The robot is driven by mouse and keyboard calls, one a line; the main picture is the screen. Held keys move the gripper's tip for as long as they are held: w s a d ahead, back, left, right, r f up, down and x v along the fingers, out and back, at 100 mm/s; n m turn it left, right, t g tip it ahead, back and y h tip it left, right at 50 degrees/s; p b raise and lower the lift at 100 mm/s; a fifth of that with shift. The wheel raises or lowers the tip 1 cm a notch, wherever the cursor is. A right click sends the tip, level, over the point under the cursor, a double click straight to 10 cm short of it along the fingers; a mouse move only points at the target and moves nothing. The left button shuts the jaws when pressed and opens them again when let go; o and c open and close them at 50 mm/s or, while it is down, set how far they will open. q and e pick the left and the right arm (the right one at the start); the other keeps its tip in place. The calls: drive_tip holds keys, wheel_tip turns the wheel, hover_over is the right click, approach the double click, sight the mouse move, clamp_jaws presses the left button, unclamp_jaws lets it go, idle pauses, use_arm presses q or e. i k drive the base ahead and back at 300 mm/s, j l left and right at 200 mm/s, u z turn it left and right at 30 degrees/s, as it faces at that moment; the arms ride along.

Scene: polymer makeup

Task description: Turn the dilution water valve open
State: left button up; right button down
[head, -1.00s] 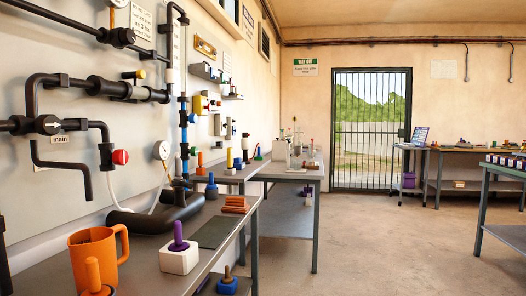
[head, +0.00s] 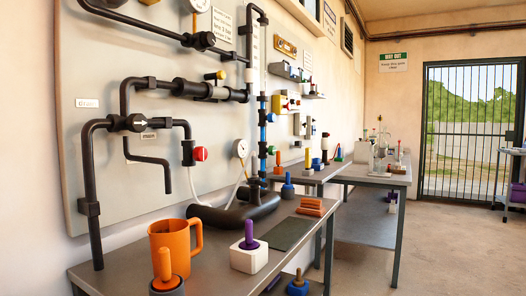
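Piping with several valves runs over a grey wall panel (head: 95,165) at the left. A red round knob (head: 201,154) sits on a black fitting at the end of a pipe. A dark valve body with a white arrow (head: 141,123) is left of it, near a small "main" label (head: 151,134). A yellow knob (head: 220,75) sits higher up, and a blue fitting (head: 263,118) is on a vertical pipe. I cannot tell which one is the dilution water valve, or any valve's position. Neither of my grippers is in view.
A grey bench (head: 215,281) below the panel holds an orange mug (head: 172,247), a white block with a purple peg (head: 248,257) and a thick black pipe (head: 235,212). A second bench (head: 378,180) stands beyond. The floor (head: 455,250) at the right is clear.

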sight(272, 150)
drive_tip(key=i+l, duration=0.1)
drive_tip(key=l, duration=0.3)
drive_tip(key=i+l, duration=0.15)
drive_tip(key=l, duration=0.25)
drive_tip(key=i+l+z, duration=0.1)
drive_tip(key=l, duration=0.35)
drive_tip(key=i+l, duration=0.1)
drive_tip(key=l, duration=0.3)
drive_tip(key=i+l, duration=0.15)
drive_tip(key=l, duration=0.25)
drive_tip(key=i+l, duration=0.1)
drive_tip(key=l, duration=0.3)
drive_tip(key=i+l+z, duration=0.1)
drive_tip(key=l, duration=0.25)
drive_tip(key=i+l, duration=0.05)
